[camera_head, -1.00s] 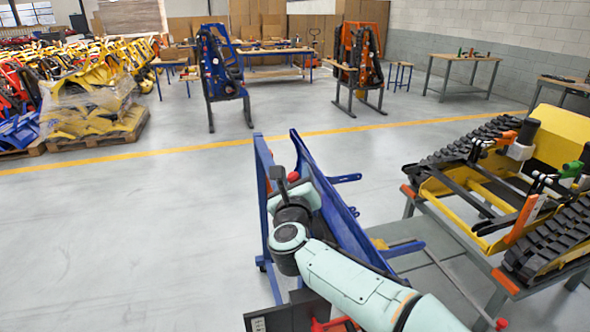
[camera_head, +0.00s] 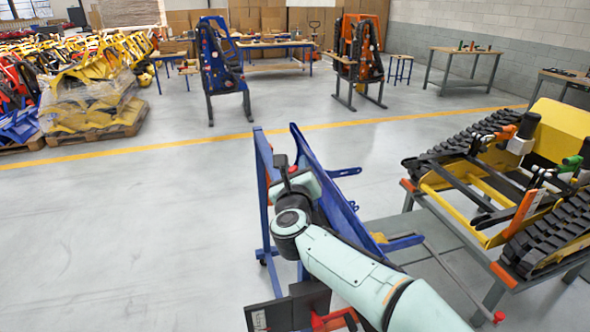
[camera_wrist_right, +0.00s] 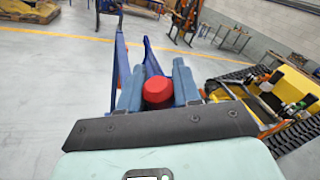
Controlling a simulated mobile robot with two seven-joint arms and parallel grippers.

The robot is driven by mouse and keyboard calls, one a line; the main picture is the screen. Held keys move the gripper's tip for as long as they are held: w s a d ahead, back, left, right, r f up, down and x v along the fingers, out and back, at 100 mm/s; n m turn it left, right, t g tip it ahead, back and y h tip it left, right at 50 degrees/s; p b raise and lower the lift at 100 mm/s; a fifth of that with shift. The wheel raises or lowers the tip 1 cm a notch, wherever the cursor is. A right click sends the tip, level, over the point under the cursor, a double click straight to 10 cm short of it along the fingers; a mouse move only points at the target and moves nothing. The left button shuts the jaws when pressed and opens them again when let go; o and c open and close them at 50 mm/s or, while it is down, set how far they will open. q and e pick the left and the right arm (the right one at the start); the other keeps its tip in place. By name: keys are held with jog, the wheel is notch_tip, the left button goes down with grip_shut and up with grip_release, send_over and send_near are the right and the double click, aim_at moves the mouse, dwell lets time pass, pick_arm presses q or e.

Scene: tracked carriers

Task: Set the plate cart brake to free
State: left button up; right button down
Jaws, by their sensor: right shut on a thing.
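The plate cart is a blue upright frame (camera_head: 263,185) with a slanted blue plate (camera_head: 318,170), standing in front of me. Its blue parts also show ahead in the right wrist view (camera_wrist_right: 120,65). My right gripper (camera_head: 284,165) is at the top of the cart, between the post and the plate. In the right wrist view its two grey-blue fingers (camera_wrist_right: 157,85) are closed around a red knob (camera_wrist_right: 158,91), apparently the brake handle. The knob's stem is hidden, and I cannot read the brake's setting. My left gripper is not in view.
A yellow tracked carrier (camera_head: 555,135) with black tracks sits on a grey stand to the right, close to the cart. A dark panel (camera_head: 290,308) is below my arm. The floor to the left is clear up to a pallet of yellow parts (camera_head: 95,105).

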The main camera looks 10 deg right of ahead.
jog(key=d+m, duration=0.1)
jog(key=d+m+g, duration=0.1)
jog(key=m, duration=0.1)
jog(key=d+m+y, duration=0.1)
jog(key=m, duration=0.1)
jog(key=shift+d+r, duration=0.4)
jog(key=shift+w+d+f+m+g+y+p, duration=0.1)
jog(key=shift+d+f+m+g+y+p, duration=0.15)
jog(key=shift+d+m, duration=0.4)
jog(key=shift+s+d+f+m+g+y+p, duration=0.15)
jog(key=shift+d+m+y, duration=0.25)
jog(key=shift+m, duration=0.5)
jog(key=shift+w+d+f+m+g+y+p, duration=0.15)
jog(key=shift+d+m+g+y+p, duration=0.15)
jog(key=shift+d+m, duration=0.35)
jog(key=shift+a, duration=0.15)
jog(key=c, duration=0.9)
grip_release()
jog(key=shift+f, duration=0.1)
